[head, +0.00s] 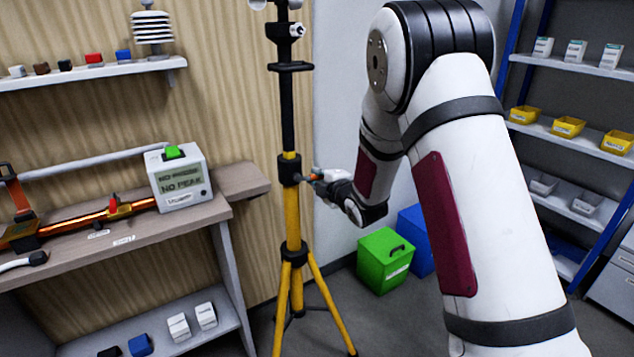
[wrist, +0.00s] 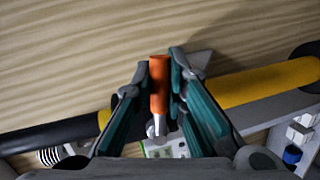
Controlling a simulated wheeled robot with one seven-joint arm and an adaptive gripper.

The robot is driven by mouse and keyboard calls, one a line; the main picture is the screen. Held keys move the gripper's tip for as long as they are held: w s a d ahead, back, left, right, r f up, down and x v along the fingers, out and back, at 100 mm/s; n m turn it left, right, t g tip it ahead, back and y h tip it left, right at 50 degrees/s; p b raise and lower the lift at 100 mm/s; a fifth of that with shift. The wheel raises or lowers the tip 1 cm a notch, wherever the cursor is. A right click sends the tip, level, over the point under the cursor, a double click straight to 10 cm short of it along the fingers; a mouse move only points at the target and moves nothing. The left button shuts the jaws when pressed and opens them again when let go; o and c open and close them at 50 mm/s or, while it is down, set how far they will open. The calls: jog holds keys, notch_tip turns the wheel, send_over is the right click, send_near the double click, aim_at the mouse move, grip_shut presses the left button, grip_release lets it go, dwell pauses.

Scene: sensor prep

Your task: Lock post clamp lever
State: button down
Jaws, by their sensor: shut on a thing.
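The yellow and black tripod post (head: 291,205) stands upright on the floor left of my arm. A black clamp collar (head: 289,170) sits around it at mid-height. My gripper (head: 318,178) is beside the collar on its right. In the wrist view, my gripper (wrist: 160,88) is shut on the orange clamp lever (wrist: 159,82), which lies between the two teal-lined fingers. The post (wrist: 258,84) crosses behind the fingers in that view.
A bench (head: 120,235) with a display box (head: 179,178) stands at the left. Green (head: 384,262) and blue (head: 415,240) bins sit on the floor behind the post. Shelves (head: 575,138) with yellow trays stand at the right. The tripod legs spread at the bottom.

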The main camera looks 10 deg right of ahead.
jog(key=shift+r+n+b, duration=0.5)
jog(key=shift+n+b, duration=0.3)
jog(key=shift+b, duration=0.2)
jog(key=c, duration=1.6)
grip_release()
jog(key=v, duration=1.2)
jog(key=shift+s+a+f, duration=0.1)
jog(key=shift+f, duration=0.1)
jog(key=shift+r, duration=0.1)
